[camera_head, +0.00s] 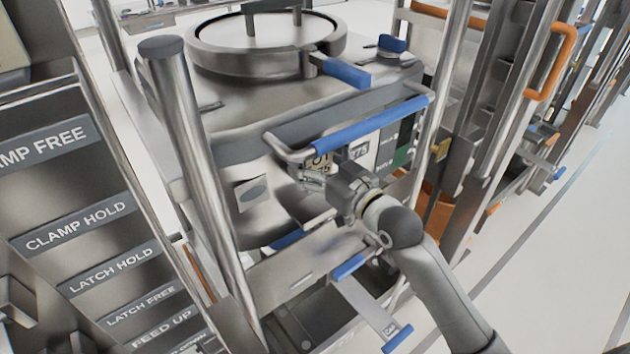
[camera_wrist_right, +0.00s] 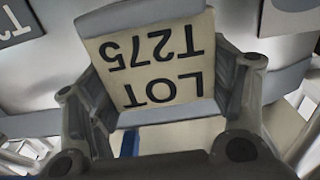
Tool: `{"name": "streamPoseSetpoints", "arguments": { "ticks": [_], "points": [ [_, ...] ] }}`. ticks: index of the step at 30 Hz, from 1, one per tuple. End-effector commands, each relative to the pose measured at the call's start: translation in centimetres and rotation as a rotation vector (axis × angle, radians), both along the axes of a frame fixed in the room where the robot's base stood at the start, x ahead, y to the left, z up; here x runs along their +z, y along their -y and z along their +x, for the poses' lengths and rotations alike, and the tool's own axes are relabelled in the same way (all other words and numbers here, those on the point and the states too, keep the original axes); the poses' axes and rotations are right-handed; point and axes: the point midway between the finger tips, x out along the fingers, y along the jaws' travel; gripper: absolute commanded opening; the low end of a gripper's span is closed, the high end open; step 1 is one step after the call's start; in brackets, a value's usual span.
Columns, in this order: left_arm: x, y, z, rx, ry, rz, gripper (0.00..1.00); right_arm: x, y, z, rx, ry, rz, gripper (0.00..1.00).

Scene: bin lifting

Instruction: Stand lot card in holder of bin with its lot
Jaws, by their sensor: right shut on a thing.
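My right gripper (camera_head: 335,182) is shut on the cream lot card (camera_head: 318,163) at the front of a metal bin (camera_head: 270,105), below its blue handle (camera_head: 350,126). In the right wrist view the lot card (camera_wrist_right: 160,62) shows upside down and reads LOT T275, with a gripper finger at each side. A grey band (camera_wrist_right: 135,16) crosses the card's lower-edge end; I cannot tell whether it is the holder or whether the card sits in it. A dark label (camera_head: 358,150) on the bin, beside the card, ends in 75. My left gripper is not in view.
A metal post (camera_head: 190,150) stands left of the bin. A panel (camera_head: 75,235) at the left carries CLAMP HOLD and LATCH HOLD labels. A blue-ended lever (camera_head: 372,315) lies below my right gripper. Open floor (camera_head: 560,250) is at the right.

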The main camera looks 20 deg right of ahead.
Motion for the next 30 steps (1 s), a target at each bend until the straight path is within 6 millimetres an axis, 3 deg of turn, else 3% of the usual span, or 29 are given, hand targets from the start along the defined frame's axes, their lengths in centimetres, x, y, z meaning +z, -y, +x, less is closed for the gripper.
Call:
{"name": "streamPoseSetpoints", "arguments": {
  "ticks": [1,8,13,28,29,30],
  "points": [
    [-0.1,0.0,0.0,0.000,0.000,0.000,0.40,-1.6,0.1,-0.2,-0.001,-0.014,-0.002,0.50],
    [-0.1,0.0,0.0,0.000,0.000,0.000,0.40,-3.6,0.1,-0.3,-0.001,-0.011,-0.003,0.50],
    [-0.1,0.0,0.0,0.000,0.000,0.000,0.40,-6.3,0.2,-0.3,-0.001,-0.012,-0.002,0.50],
    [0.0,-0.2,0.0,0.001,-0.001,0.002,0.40,-7.4,0.0,0.0,-0.001,-0.009,-0.002,0.50],
    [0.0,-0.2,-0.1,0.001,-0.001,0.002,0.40,-7.3,0.0,0.0,-0.001,-0.009,-0.002,0.79],
    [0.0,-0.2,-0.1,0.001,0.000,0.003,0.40,-7.3,0.0,0.0,-0.001,-0.010,-0.002,0.84]
  ]
}}
